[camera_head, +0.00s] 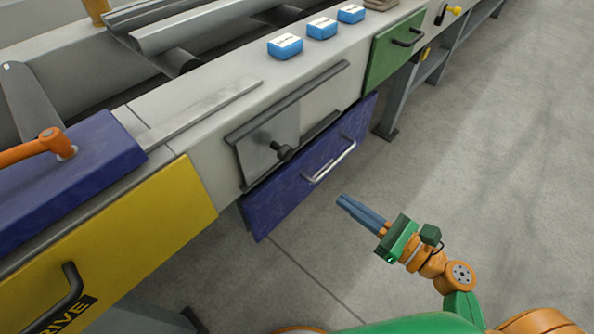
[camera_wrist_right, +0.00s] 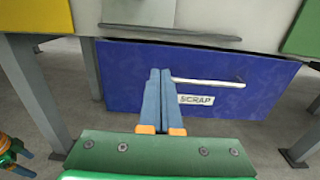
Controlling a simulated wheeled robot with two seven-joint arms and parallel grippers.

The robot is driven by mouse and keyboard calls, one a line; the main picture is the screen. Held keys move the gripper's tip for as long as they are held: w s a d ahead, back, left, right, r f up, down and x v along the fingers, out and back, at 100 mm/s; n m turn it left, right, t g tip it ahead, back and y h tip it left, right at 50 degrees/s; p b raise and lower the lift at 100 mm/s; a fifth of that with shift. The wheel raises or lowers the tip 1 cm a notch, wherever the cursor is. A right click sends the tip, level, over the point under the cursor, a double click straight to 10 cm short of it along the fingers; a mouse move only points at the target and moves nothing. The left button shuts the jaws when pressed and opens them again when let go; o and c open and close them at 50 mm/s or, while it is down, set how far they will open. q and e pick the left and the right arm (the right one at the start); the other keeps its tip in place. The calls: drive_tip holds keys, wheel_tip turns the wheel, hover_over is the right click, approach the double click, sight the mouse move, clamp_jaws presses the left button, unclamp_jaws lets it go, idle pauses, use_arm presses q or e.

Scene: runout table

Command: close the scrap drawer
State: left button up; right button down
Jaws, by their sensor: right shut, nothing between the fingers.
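The scrap drawer (camera_head: 305,180) has a blue front with a silver bar handle (camera_head: 334,161). It hangs under the table's edge, with a dark gap along its top; how far out it stands is hard to tell. In the right wrist view the drawer front (camera_wrist_right: 130,75) fills the middle, with a white SCRAP label (camera_wrist_right: 196,100). My right gripper (camera_head: 341,201) is shut and empty, its blue fingers pointing at the drawer from in front, below and right of the handle in the head view. Contact with the front cannot be made out.
A grey sliding plate with a black knob (camera_head: 283,151) sits above the drawer. A yellow panel (camera_head: 125,240) is left, a green drawer (camera_head: 394,48) right. Blue boxes (camera_head: 285,45) stand on the table. Table legs (camera_wrist_right: 35,90) flank the drawer. Open floor (camera_head: 480,150) lies right.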

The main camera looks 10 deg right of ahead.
sight(295, 164)
drive_tip(key=x, duration=1.1)
drive_tip(key=shift+w+a, duration=0.25)
drive_tip(key=shift+w, duration=0.05)
drive_tip(key=shift+x, duration=1.15)
drive_tip(key=shift+r, duration=0.25)
